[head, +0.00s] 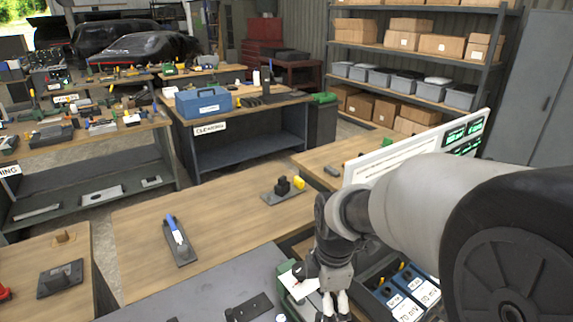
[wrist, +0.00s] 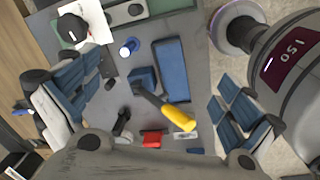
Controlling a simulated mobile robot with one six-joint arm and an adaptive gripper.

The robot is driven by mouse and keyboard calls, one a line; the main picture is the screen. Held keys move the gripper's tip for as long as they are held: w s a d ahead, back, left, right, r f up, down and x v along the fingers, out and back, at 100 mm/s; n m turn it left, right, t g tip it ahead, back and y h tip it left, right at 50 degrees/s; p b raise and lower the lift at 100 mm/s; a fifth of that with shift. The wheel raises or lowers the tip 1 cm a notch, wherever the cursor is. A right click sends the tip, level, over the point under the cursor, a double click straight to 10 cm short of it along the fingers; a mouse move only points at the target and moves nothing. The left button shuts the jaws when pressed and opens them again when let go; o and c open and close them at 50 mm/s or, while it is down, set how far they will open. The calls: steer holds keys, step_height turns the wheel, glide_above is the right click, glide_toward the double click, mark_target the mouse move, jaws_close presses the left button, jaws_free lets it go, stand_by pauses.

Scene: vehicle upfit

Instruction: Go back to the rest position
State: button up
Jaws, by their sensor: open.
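My gripper (head: 335,304) shows at the bottom of the head view, pointing down over the front grey work surface, with its tips near the bottom edge. In the wrist view its two fingers stand wide apart at left and right, with my gripper (wrist: 155,98) open. A yellow-ended tool with a dark shaft (wrist: 178,117) shows in the gap between the fingers, beside a blue block (wrist: 143,79). No finger closes on it. How far below the fingers it lies, I cannot tell.
A long blue piece (wrist: 172,68), a red piece (wrist: 152,138) and a white sheet (wrist: 98,24) lie around the gripper. Blue labelled bins (head: 394,300) stand right of it. A white panel (head: 420,146) rises behind my arm. The wooden table (head: 215,207) has much free room.

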steer(key=s+d+f+m+t+b, duration=0.1)
steer(key=s+d+m+b, duration=0.2)
steer(key=s+m+b, duration=0.3)
steer(key=s+d+f+m+t+b, duration=0.1)
steer(key=s+m+b, duration=0.5)
steer(key=s+m, duration=0.6)
steer(key=shift+s+d+f+m+t, duration=0.15)
steer(key=shift+d+f+m+t, duration=0.15)
steer(key=shift+d+m+t, duration=0.55)
